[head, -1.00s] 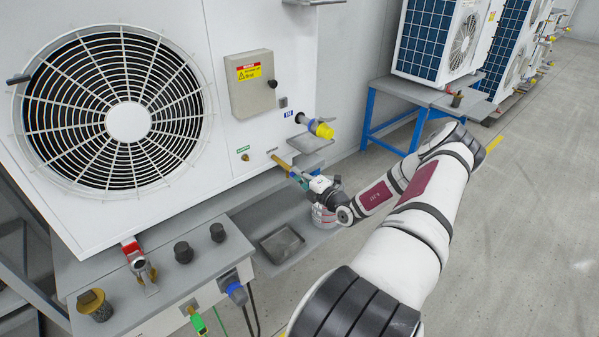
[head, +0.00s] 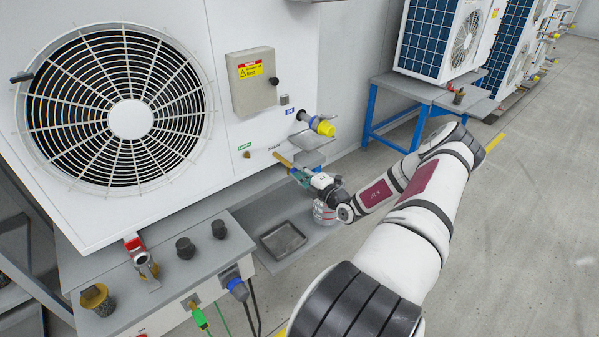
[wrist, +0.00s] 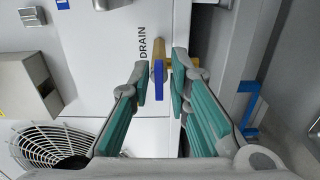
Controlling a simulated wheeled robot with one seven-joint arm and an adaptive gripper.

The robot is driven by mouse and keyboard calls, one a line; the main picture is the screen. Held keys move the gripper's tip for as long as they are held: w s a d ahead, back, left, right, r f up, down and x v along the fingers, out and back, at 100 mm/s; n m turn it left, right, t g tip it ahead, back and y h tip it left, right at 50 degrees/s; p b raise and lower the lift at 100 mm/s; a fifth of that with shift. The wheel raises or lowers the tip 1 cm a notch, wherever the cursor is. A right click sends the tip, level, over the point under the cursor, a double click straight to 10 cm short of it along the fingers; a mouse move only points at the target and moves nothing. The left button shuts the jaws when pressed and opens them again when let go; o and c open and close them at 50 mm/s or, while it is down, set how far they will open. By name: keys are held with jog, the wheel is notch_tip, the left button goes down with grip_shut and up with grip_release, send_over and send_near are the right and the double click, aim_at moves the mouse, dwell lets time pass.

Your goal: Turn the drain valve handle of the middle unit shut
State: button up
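The drain valve of the white unit shows in the wrist view as a brass body (wrist: 180,63) with a blue lever handle (wrist: 158,73), beside the word DRAIN. In the head view its brass pipe (head: 283,159) comes out low on the unit's front panel; my gripper mostly hides the handle there. My gripper (wrist: 160,82) has teal pads and is open. Its fingertips lie on either side of the blue handle in the wrist view, with a visible gap on each side. In the head view my gripper (head: 300,177) is right at the valve.
A yellow-capped blue connector (head: 322,127) sticks out above the valve. A grey control box (head: 253,80) is on the panel. Below are a shallow metal tray (head: 283,240) and a bench with black knobs (head: 185,247). Another unit on a blue-legged table (head: 372,115) stands behind.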

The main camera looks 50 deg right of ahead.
jog(key=shift+s, duration=0.1)
jog(key=v, duration=1.2)
dwell(0.4)
